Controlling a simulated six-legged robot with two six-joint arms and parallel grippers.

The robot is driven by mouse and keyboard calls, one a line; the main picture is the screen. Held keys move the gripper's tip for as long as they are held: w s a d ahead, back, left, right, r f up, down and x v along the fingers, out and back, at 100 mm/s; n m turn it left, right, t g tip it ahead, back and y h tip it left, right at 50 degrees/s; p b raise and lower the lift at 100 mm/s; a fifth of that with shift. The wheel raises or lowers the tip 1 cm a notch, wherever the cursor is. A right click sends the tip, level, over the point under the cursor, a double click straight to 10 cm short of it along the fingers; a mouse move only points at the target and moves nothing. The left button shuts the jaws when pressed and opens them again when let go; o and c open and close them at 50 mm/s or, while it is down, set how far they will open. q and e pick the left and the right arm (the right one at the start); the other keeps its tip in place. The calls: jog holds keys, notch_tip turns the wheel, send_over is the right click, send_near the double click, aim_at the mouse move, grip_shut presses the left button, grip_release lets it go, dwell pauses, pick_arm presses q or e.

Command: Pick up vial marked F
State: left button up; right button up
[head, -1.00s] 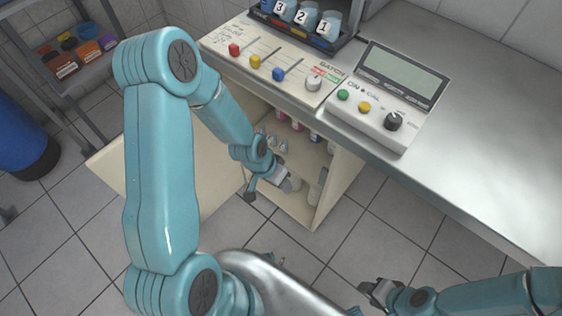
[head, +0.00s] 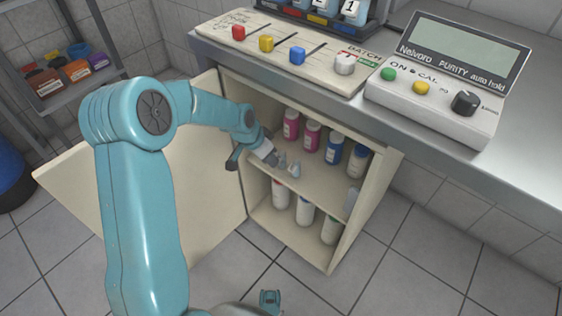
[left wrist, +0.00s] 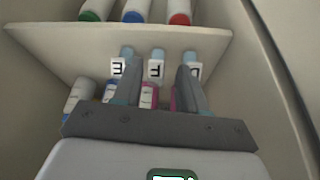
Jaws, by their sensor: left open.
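The vial marked F (left wrist: 158,54) is small, with a pale blue body and a white label; it shows upside down in the left wrist view. It stands in the middle of a row, with the vial marked E (left wrist: 127,53) on its left and another vial (left wrist: 190,57) on its right, whose label is partly hidden by a finger. My left gripper (left wrist: 156,76) is open, its two fingers either side of the F label in the picture, with no visible grip. In the head view my left gripper (head: 271,157) is inside the cabinet beside small vials (head: 294,170). My right gripper is out of view.
The open cabinet (head: 386,165) has pink and blue bottles (head: 312,135) behind the vials and white bottles (head: 305,210) below. Its door (head: 205,165) stands open on the left. The counter with a control panel (head: 300,38) and purity meter (head: 435,95) overhangs it.

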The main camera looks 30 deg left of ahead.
aim_at(279, 155)
pick_arm(q)
jog(key=w, duration=0.2)
jog(key=shift+w+d, duration=0.35)
jog(key=b+x, duration=0.1)
jog(key=x, duration=0.1)
jog(key=b+x, duration=0.1)
jog(key=x, duration=0.2)
jog(key=shift+w, duration=0.35)
jog(key=c, duration=0.7)
